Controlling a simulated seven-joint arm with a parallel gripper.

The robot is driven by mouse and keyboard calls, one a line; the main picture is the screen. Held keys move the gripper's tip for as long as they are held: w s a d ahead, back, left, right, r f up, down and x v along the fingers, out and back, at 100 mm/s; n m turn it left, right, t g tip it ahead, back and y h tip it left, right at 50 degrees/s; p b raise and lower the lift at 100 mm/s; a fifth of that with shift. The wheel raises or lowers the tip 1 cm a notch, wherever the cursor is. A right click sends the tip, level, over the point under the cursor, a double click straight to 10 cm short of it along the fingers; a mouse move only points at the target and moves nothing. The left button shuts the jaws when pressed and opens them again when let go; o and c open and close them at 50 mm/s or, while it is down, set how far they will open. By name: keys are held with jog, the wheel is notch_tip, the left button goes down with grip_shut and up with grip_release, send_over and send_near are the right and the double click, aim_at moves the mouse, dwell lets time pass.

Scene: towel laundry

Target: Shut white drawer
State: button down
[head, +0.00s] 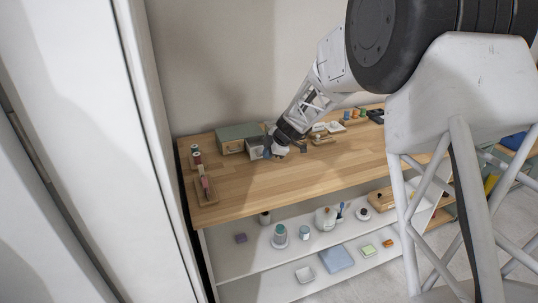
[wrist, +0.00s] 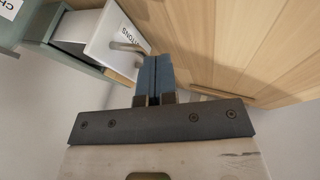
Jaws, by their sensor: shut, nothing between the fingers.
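The white drawer (head: 254,153) sticks out of the right part of a grey-green cabinet (head: 232,136) at the back left of the wooden worktop. In the wrist view the white drawer (wrist: 108,36) shows a front labelled "BUTTONS", a handle, and a gap between its front and the cabinet body (wrist: 45,28). My gripper (head: 268,152) is at the drawer's right side in the head view. In the wrist view my gripper (wrist: 154,65) has its blue fingers together and empty, close to the drawer front and handle. I cannot tell whether they touch it.
A wooden tray (head: 205,188) and small spools (head: 196,157) are at the worktop's left end. White dishes (head: 327,128) and other small items stand to the right of my gripper. The front middle of the worktop (head: 270,187) is clear. Shelves below hold bottles and small items.

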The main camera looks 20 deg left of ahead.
aim_at(261, 149)
jog(key=w+a, duration=0.5)
jog(key=shift+w+a, duration=0.35)
jog(key=shift+r, duration=0.1)
jog(key=shift+s+d+r, duration=0.2)
jog(key=shift+s+d, duration=0.5)
jog(key=shift+s+d+r, duration=0.15)
jog(key=shift+s+d, duration=0.5)
jog(key=v, duration=1)
jog(key=shift+s+d, duration=0.2)
jog(key=shift+d, duration=0.1)
